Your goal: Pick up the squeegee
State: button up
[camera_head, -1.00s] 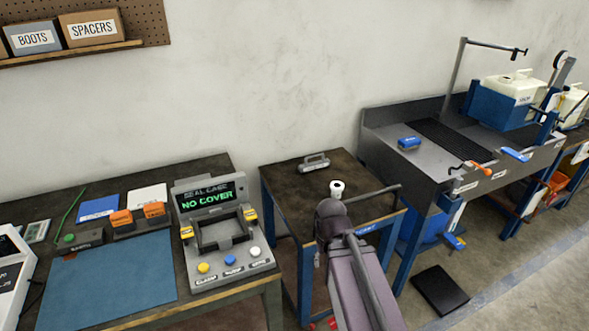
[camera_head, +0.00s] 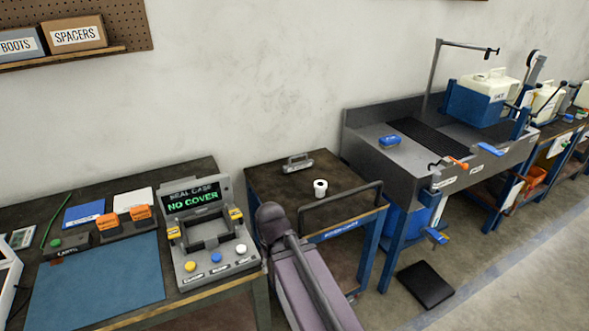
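I cannot pick out a squeegee for sure. A small grey item with a raised handle (camera_head: 298,162) lies near the back edge of the small cart (camera_head: 262,180); it is too small to tell what it is. A small blue item (camera_head: 389,141) lies on the left part of the grey metal sink bench (camera_head: 368,137), also unclear. My arm rises from the bottom of the view in front of the cart, covering part of its front left. My gripper is not in view.
A white roll (camera_head: 320,187) stands on the cart, which has a dark push handle (camera_head: 342,208) at its front. A sealing machine (camera_head: 210,240) stands on the left workbench (camera_head: 188,308). A black mat (camera_head: 425,285) lies on the floor, with free floor to its right.

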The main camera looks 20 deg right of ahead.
aim_at(308, 163)
jog(key=u, duration=0.2)
jog(key=k, duration=0.8)
jog(key=z, duration=0.8)
jog(key=i, duration=1.6)
